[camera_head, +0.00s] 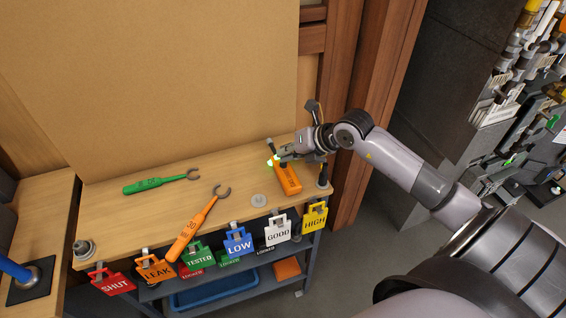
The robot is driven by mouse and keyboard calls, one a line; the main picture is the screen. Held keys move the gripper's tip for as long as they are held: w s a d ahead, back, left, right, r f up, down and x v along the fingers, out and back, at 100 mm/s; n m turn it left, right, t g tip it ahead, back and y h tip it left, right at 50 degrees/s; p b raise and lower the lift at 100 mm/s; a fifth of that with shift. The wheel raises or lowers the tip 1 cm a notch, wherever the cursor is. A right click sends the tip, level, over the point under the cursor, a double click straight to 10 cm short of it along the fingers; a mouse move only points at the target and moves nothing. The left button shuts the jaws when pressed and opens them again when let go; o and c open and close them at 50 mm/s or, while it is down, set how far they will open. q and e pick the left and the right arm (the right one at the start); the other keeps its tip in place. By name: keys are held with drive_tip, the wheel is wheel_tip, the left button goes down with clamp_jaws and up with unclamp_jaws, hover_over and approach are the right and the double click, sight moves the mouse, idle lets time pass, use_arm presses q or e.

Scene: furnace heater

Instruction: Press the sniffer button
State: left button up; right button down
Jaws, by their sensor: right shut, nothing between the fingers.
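The orange sniffer (287,179) lies on the wooden bench top, toward its right end. My left gripper is not in view.
A green wrench (160,182) and an orange wrench (197,225) lie on the bench top (130,215). Several coloured tags, including a blue LOW tag (238,241), hang along its front edge. A large tan board (150,80) stands behind. The bench between the wrenches and the sniffer is mostly clear.

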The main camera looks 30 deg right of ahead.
drive_tip(key=shift+f, duration=0.25)
drive_tip(key=shift+r, duration=0.1)
drive_tip(key=shift+r+p, duration=0.5)
drive_tip(key=shift+r, duration=0.4)
wheel_tip(320, 180, up, 6)
drive_tip(key=p, duration=0.4)
idle(0.5)
